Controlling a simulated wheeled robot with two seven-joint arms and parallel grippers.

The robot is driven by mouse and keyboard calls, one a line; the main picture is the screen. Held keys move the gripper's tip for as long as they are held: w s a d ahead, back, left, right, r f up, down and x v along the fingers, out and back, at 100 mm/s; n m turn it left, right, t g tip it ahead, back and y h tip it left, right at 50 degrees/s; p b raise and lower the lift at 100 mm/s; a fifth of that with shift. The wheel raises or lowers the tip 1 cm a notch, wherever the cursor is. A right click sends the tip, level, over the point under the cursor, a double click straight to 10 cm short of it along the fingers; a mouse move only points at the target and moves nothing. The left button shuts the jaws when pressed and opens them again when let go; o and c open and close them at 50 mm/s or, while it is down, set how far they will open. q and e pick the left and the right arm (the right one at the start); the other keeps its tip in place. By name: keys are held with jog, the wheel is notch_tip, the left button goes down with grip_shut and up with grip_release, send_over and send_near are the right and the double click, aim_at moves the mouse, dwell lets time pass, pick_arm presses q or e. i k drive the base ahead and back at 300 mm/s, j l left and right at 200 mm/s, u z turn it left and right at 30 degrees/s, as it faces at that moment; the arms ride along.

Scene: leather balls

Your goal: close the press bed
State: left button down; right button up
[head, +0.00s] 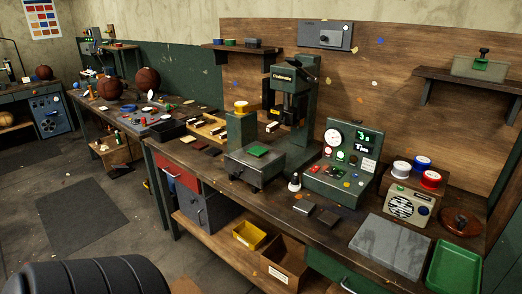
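The green press (302,130) stands on the workbench against the wooden back board. Its grey press bed (240,167) sits out in front of and to the left of the press column, apart from the space under the press head (290,88). A flat green piece (258,150) lies on the bed. A small dark handle or knob seems to show at the bed's front edge, too small to be sure. Neither of my grippers is in view.
A green control box (343,165) with a gauge and lit display stands right of the press. A white-topped knob (294,182) and dark blocks (304,208) lie before it.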

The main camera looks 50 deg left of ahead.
aim_at(256, 171)
jog(key=u, duration=1.65)
